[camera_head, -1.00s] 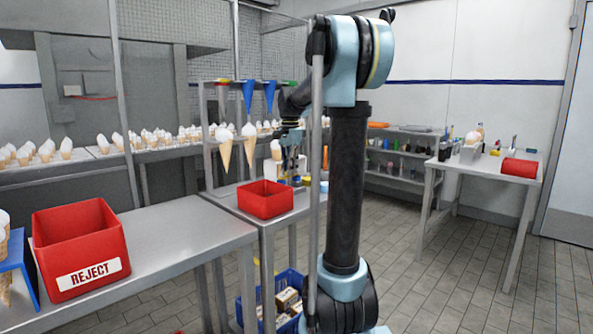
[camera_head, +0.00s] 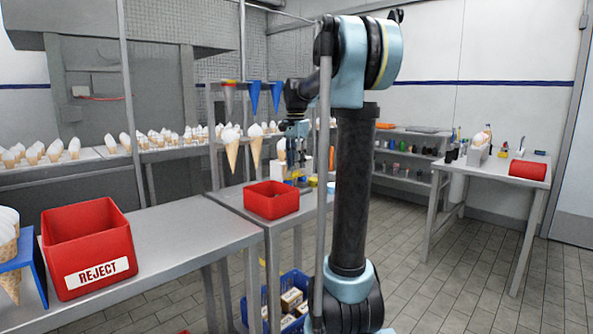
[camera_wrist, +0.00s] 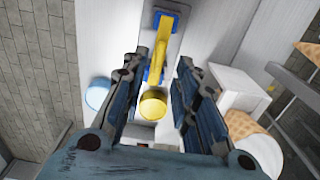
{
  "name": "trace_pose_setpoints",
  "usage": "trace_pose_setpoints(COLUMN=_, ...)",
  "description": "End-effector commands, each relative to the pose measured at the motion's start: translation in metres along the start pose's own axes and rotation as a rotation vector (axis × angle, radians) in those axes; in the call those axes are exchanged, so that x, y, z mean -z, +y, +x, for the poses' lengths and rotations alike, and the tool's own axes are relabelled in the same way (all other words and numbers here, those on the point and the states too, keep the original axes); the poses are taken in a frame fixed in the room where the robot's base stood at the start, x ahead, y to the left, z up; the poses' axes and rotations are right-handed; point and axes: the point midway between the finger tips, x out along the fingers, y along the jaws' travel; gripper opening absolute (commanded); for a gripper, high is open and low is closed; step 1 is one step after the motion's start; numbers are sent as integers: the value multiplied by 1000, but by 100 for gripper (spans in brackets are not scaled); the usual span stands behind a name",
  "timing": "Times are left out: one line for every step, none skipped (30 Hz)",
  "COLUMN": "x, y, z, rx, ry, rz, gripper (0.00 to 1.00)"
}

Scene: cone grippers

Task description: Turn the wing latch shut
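A long yellow piece (camera_wrist: 162,42) on blue mounts shows at the top middle of the wrist view; it looks like the wing latch. It sits on a grey metal plate (camera_wrist: 185,20). A round yellow knob (camera_wrist: 153,104) shows at its lower end, between my fingers; I cannot tell if it is part of the latch. My gripper (camera_wrist: 158,92) is open, one finger on each side of the knob, with gaps visible. In the head view my gripper (camera_head: 297,158) is small, pointing down behind the red bin, and the latch cannot be made out.
A red bin (camera_head: 271,201) stands on the table close to my gripper. Cones hang in a rack (camera_head: 231,150) to its left. A white box (camera_wrist: 238,88) and a cone (camera_wrist: 243,125) are right of my fingers. The REJECT bin (camera_head: 90,240) is at front left.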

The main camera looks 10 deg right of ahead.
Motion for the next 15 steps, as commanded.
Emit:
trace_pose_setpoints(x=0, y=0, z=-10, rx=0, ry=0, rz=0, gripper=28)
trace_pose_setpoints(x=0, y=0, z=-16, rx=0, ry=0, rz=0, gripper=28)
trace_pose_setpoints(x=0, y=-1, z=-23, rx=0, ry=0, rz=0, gripper=28)
trace_pose_setpoints(x=0, y=-1, z=-29, rx=0, ry=0, rz=0, gripper=28)
trace_pose_setpoints(x=0, y=-1, z=-35, rx=0, ry=0, rz=0, gripper=28)
trace_pose_setpoints(x=1, y=-1, z=-42, rx=0, ry=0, rz=0, gripper=28)
trace_pose_setpoints(x=1, y=-1, z=-47, rx=0, ry=0, rz=0, gripper=28)
trace_pose_setpoints(x=1, y=-1, z=-52, rx=0, ry=0, rz=0, gripper=28)
trace_pose_setpoints(x=1, y=-1, z=-58, rx=0, ry=0, rz=0, gripper=28)
trace_pose_setpoints(x=1, y=-1, z=-63, rx=0, ry=0, rz=0, gripper=28)
trace_pose_setpoints(x=1, y=-2, z=-67, rx=0, ry=-1, rz=0, gripper=28)
trace_pose_setpoints(x=1, y=-2, z=-72, rx=1, ry=-1, rz=0, gripper=28)
trace_pose_setpoints(x=1, y=-2, z=-75, rx=1, ry=-1, rz=0, gripper=28)
trace_pose_setpoints(x=1, y=-2, z=-78, rx=1, ry=-1, rz=0, gripper=28)
trace_pose_setpoints(x=1, y=-2, z=-81, rx=1, ry=-1, rz=0, gripper=28)
